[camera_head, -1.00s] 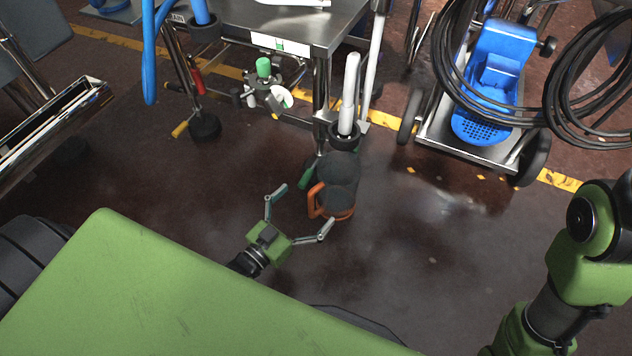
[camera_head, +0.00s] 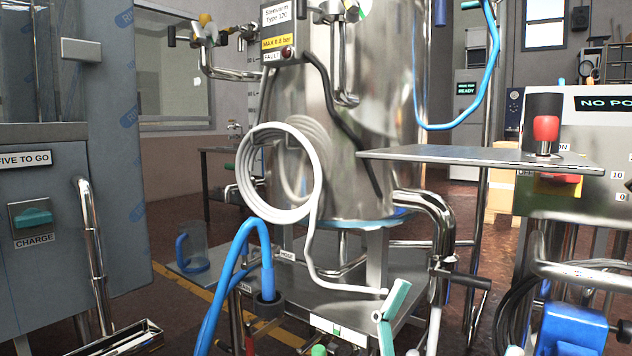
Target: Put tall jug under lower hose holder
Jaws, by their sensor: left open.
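A clear jug with a blue handle (camera_head: 195,252) stands upright at the left of the head view, beside the steel frame. I cannot tell whether it is the tall one. The dark jug with an orange handle seen earlier is out of view. My right gripper is out of view.
A steel tank (camera_head: 350,130) with a coiled white hose (camera_head: 268,175) stands in the middle. A flat metal shelf (camera_head: 460,154) juts out at right. A grey cabinet (camera_head: 60,230) stands at left. A blue device (camera_head: 570,330) is low at right.

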